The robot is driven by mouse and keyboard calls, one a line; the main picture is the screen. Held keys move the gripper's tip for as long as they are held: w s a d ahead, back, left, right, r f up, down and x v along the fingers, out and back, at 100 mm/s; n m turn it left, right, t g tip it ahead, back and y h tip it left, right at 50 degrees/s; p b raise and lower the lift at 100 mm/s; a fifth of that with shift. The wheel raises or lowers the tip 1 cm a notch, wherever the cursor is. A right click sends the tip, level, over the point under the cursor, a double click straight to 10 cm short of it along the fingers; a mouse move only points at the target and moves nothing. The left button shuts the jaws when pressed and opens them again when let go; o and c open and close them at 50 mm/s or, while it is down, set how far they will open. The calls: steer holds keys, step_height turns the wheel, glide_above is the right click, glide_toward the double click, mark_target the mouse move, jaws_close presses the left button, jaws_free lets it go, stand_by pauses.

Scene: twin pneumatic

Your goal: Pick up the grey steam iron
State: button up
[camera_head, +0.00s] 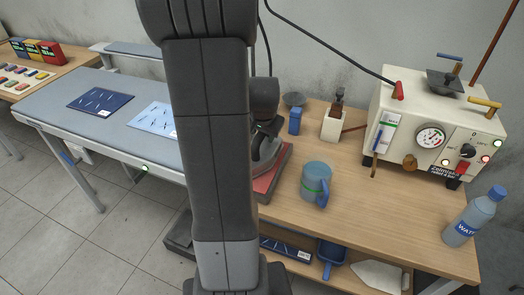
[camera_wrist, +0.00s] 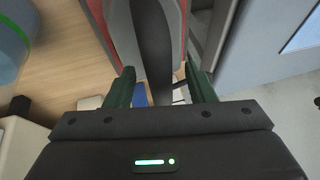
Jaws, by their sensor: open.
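The grey steam iron (camera_head: 267,149) rests on a red pad (camera_head: 275,178) at the left end of the wooden bench, partly hidden behind my arm in the head view. In the wrist view its dark handle (camera_wrist: 151,42) runs between the two green fingers of my gripper (camera_wrist: 160,70). The fingers are apart, with a gap visible on either side of the handle. In the head view my gripper (camera_head: 268,127) is just above the iron, mostly hidden by my arm.
A blue mug (camera_head: 316,183) stands right of the red pad. Behind are a small blue box (camera_head: 295,121) and a cream bottle-like holder (camera_head: 332,124). A cream steam machine (camera_head: 436,125) and a water bottle (camera_head: 476,216) stand right. A grey-blue ironing table (camera_head: 85,128) adjoins left.

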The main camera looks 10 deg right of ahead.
steer(key=shift+x, duration=0.85)
jaws_close()
stand_by(0.8)
steer(key=shift+w+r, duration=0.1)
steer(key=shift+w, duration=0.05)
